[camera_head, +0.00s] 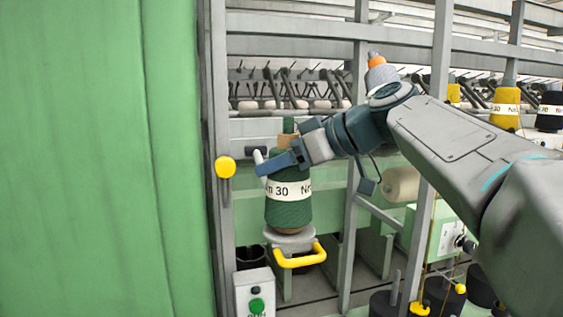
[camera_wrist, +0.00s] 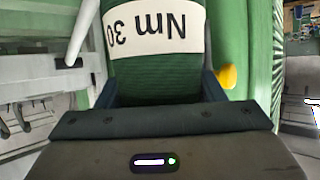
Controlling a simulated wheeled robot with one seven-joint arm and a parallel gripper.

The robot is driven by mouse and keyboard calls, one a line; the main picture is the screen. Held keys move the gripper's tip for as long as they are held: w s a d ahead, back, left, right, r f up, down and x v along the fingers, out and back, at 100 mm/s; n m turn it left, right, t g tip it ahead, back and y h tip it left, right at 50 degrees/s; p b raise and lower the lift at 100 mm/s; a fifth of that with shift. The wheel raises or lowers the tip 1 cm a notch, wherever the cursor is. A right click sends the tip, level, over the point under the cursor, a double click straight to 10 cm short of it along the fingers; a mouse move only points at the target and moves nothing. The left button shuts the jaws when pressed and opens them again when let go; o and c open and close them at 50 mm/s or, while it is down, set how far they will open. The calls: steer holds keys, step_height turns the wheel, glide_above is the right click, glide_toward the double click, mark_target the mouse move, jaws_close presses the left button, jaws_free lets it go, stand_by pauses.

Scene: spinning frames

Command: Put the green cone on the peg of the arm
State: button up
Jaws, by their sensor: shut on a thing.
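The green cone (camera_head: 289,208) with a white "Nm 30" band is upright in the head view. My gripper (camera_head: 283,160) is shut on its upper part, with a blue finger across it. In the wrist view the cone (camera_wrist: 155,75) fills the space between the fingers, its label upside down. Below the cone is a grey round plate (camera_head: 288,238) with a yellow handle (camera_head: 300,258). A pale rod (camera_head: 258,157) stands left of the cone and also shows in the wrist view (camera_wrist: 84,30).
A grey post with a yellow knob (camera_head: 225,167) and a green panel (camera_head: 100,160) stand close on the left. A control box (camera_head: 255,293) is below. Yellow cones (camera_head: 505,106) and a black cone (camera_head: 549,112) are at right. Grey rails cross behind.

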steer(key=o, duration=1.4)
steer(key=shift+c, duration=0.2)
steer(key=shift+f, duration=0.1)
steer(key=v, duration=1.3)
steer(key=shift+s+d+r+b, duration=0.2)
steer(key=shift+r+b, duration=0.1)
steer(key=shift+b, duration=0.05)
